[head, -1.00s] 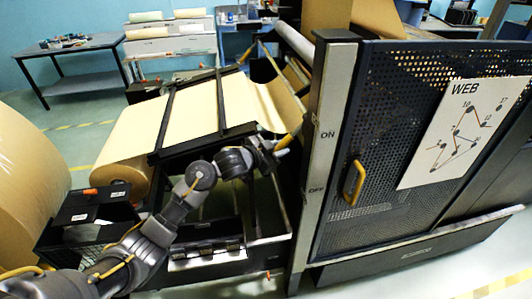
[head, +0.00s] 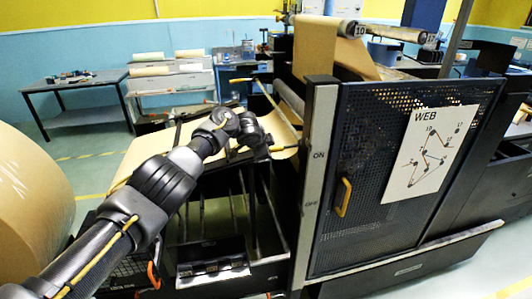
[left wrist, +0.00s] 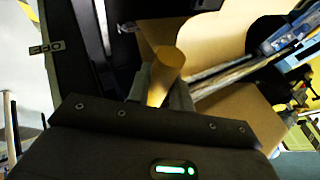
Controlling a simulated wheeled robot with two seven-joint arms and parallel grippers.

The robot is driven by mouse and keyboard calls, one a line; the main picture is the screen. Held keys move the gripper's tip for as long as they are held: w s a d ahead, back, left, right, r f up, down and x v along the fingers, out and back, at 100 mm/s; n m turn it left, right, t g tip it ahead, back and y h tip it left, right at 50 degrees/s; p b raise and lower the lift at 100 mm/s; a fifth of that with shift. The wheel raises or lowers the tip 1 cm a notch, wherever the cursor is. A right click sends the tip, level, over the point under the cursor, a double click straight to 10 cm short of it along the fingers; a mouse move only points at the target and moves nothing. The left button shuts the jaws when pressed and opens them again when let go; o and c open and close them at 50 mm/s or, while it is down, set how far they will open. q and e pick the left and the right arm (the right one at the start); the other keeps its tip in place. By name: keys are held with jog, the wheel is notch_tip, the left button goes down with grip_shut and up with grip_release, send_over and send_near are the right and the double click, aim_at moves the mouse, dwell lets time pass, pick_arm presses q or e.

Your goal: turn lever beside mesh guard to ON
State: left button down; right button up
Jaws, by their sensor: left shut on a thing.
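The mesh guard (head: 365,205) is a dark perforated door with a yellow handle, right of centre in the head view. A pale post at its left edge carries an ON mark (head: 319,155) above an OFF mark (head: 310,204). My left gripper (head: 273,146) is just left of this post, about level with ON. In the left wrist view it is shut on the yellow lever (left wrist: 166,72), whose rounded end sticks out between the fingers. In the head view the gripper mostly hides the lever. My right gripper is not in view.
A large kraft roll (head: 32,195) stands at the left. A brown web (head: 318,45) runs over rollers behind the guard. The open machine frame (head: 235,250) lies under my left arm. A WEB diagram sheet (head: 430,150) is on the guard. Grey tables stand at the back.

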pick_arm(q)
jog(key=shift+d+r+y, duration=0.1)
jog(key=shift+r+y, duration=0.2)
jog(key=shift+r, duration=0.2)
jog(key=shift+p, duration=0.3)
jog(key=c, duration=1.3)
grip_release()
jog(key=shift+o, duration=0.2)
jog(key=shift+s+r+b, duration=0.2)
jog(key=shift+r+b, duration=0.1)
jog(key=shift+r, duration=0.1)
jog(key=b+v, duration=0.3)
jog(key=v, duration=0.7)
jog(key=shift+w, duration=0.1)
